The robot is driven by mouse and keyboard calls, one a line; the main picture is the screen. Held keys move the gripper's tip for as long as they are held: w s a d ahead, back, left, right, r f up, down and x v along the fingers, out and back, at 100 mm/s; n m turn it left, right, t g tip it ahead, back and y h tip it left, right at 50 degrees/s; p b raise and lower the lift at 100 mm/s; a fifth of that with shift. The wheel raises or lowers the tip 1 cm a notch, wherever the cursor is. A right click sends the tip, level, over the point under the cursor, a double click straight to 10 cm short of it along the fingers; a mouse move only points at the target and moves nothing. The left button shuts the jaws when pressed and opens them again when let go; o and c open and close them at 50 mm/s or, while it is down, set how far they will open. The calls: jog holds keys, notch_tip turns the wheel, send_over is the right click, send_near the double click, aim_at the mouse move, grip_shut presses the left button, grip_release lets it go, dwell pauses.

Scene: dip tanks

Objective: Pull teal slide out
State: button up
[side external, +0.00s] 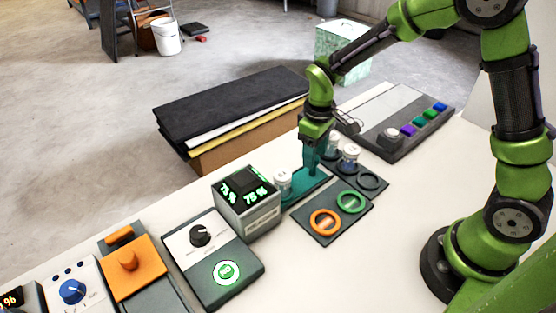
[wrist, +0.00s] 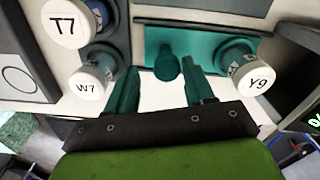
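The teal slide (side external: 312,186) is a flat plate on the white table, right of the small readout box. In the wrist view the teal slide (wrist: 205,40) has an upright teal knob (wrist: 167,67) and a vial with a white cap marked Y9 (wrist: 259,82) at its right end. My gripper (side external: 309,166) is down over the slide and hides its knob in the side view. In the wrist view my gripper (wrist: 160,77) has its two teal fingers apart, one on each side of the knob, with gaps showing. Whether the fingertips reach below the knob's top is unclear.
White-capped vials T7 (wrist: 64,26) and W7 (wrist: 90,84) stand beside the slide in a dark holder. A readout box (side external: 248,208) showing 75 % stands at left. A dark plate with orange (side external: 325,222) and green rings lies in front. A grey button panel (side external: 400,120) lies behind.

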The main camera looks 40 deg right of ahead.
jog(key=shift+a, duration=0.15)
jog(key=shift+r, duration=0.4)
notch_tip(320, 180, up, 16)
dwell(0.4)
jog(key=s+r+m+t+y, duration=0.2)
jog(key=s+m+t, duration=0.5)
jog(key=s, duration=0.8)
jog(key=shift+s+d+r, duration=0.2)
jog(key=shift+s+d, duration=0.2)
